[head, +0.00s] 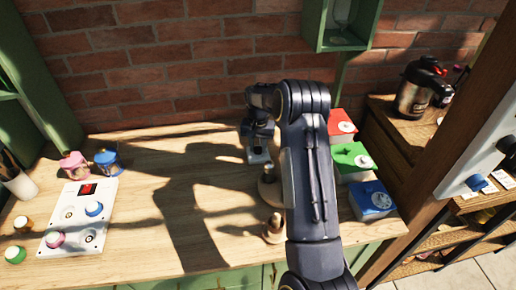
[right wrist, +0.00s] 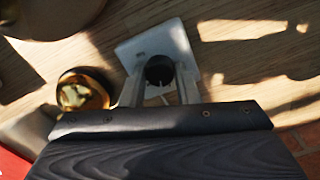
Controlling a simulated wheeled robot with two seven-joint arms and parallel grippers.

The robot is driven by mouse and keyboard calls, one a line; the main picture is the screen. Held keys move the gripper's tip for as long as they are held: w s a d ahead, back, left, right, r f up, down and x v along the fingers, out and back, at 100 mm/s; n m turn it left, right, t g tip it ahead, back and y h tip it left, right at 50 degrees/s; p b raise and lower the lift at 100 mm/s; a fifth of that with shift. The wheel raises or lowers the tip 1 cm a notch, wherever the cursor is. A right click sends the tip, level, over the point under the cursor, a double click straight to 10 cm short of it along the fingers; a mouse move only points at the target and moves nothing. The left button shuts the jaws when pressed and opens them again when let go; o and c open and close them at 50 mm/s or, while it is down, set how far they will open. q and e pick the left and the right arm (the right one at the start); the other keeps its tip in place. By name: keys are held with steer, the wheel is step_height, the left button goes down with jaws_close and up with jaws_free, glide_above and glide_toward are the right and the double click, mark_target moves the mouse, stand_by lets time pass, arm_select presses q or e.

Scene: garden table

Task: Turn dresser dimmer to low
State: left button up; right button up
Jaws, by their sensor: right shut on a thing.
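The dimmer is a small white plate (right wrist: 150,42) with a round black knob (right wrist: 159,70), in the right wrist view. It lies on the wooden table top. My right gripper (right wrist: 160,88) has one finger on each side of the knob and is shut on it. In the head view my right gripper (head: 258,150) points down at the table near the back wall, and my arm hides part of the area around it. The knob's setting cannot be read. My left gripper is not in view.
A gold-topped round thing (right wrist: 84,92) stands close beside the gripper. Wooden round pieces (head: 273,230) stand nearer the front. Red (head: 341,126), green (head: 353,160) and blue (head: 371,199) boxes stand to the right. A white panel with knobs (head: 75,214) lies left. The table's middle is clear.

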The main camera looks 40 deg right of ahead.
mark_target(258, 148)
steer(key=m, duration=0.2)
steer(key=shift+m+b, duration=0.3)
steer(key=shift+b, duration=0.05)
steer(key=shift+m, duration=1.6)
steer(key=o, duration=1)
steer(key=shift+c, duration=0.2)
step_height(258, 148, up, 7)
steer(key=shift+f+b, duration=0.2)
steer(key=shift+b, duration=0.5)
steer(key=shift+r, duration=0.65)
